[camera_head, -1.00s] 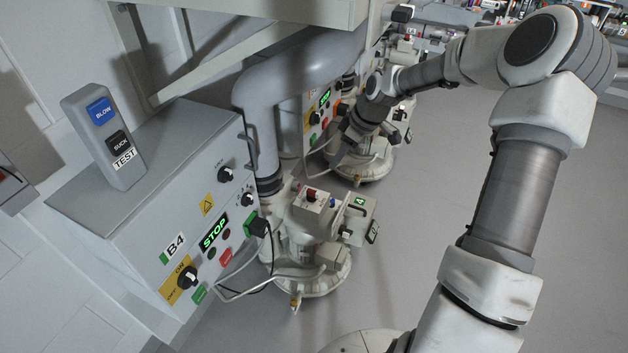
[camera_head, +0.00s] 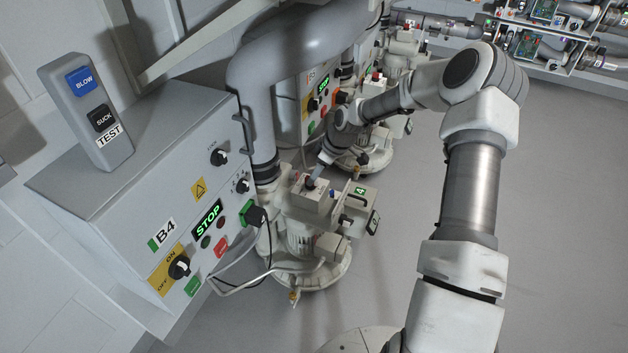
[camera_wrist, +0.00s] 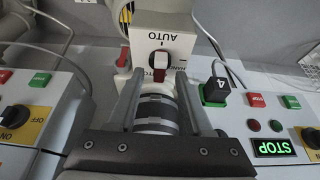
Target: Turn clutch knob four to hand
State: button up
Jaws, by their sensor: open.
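Clutch knob four (camera_wrist: 160,62) is a small red and white knob on a white box (camera_wrist: 178,32) marked AUTO and HAND. In the wrist view it stands upright below the word AUTO and seems to point at it; HAND is to its right. My gripper (camera_wrist: 159,76) is open, one finger on each side of the knob, with no clear contact visible. In the head view, my gripper (camera_head: 318,165) reaches down to the top of the clutch box (camera_head: 314,200) on blower four, beside a green 4 label (camera_head: 360,190). The knob is mostly hidden there.
The B4 control cabinet (camera_head: 120,140) with a green STOP display (camera_head: 208,222) stands left of the blower. A thick grey pipe (camera_head: 262,120) rises behind. The floor at right is clear.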

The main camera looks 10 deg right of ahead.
jog(key=shift+x, duration=0.85)
jog(key=shift+c, duration=0.3)
grip_shut()
